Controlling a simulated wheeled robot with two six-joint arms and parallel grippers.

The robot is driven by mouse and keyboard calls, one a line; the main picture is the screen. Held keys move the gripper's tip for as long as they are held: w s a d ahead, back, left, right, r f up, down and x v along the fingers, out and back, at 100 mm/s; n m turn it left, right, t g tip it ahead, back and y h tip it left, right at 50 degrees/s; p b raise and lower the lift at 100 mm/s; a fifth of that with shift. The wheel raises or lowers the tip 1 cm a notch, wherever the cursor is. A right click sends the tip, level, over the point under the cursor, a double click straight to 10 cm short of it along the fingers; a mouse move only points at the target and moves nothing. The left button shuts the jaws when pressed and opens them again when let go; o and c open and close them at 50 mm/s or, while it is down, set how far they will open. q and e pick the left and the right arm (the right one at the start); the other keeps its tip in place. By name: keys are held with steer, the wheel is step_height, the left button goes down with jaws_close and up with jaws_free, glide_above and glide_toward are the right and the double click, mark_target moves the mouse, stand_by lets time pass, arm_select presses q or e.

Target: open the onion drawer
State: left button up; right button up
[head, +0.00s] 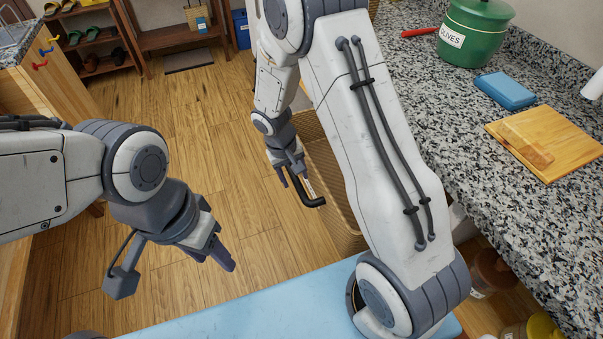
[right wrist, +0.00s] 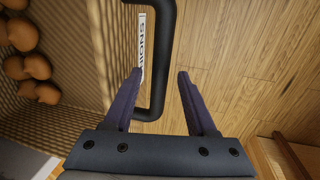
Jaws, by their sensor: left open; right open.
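The wicker onion drawer (head: 336,205) stands out from under the counter in the head view, partly hidden behind my right arm. In the right wrist view its woven wall (right wrist: 85,125) and several onions (right wrist: 30,68) inside show at the left. Its black bar handle (head: 314,203) is on the front beside a white label (right wrist: 141,42) lettered for onions. My right gripper (head: 293,180) is open at the handle; in the right wrist view the handle (right wrist: 164,65) lies between the spread fingers. My left gripper (head: 222,255) is open and empty over the floor at the left.
The granite counter (head: 450,110) runs along the right, with a green olives pot (head: 474,38), a blue box (head: 505,90) and a cutting board (head: 550,140). The wooden floor (head: 190,130) before the drawer is clear. A shoe rack (head: 95,48) stands far left.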

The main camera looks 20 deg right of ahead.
jaws_close()
stand_by(1.4)
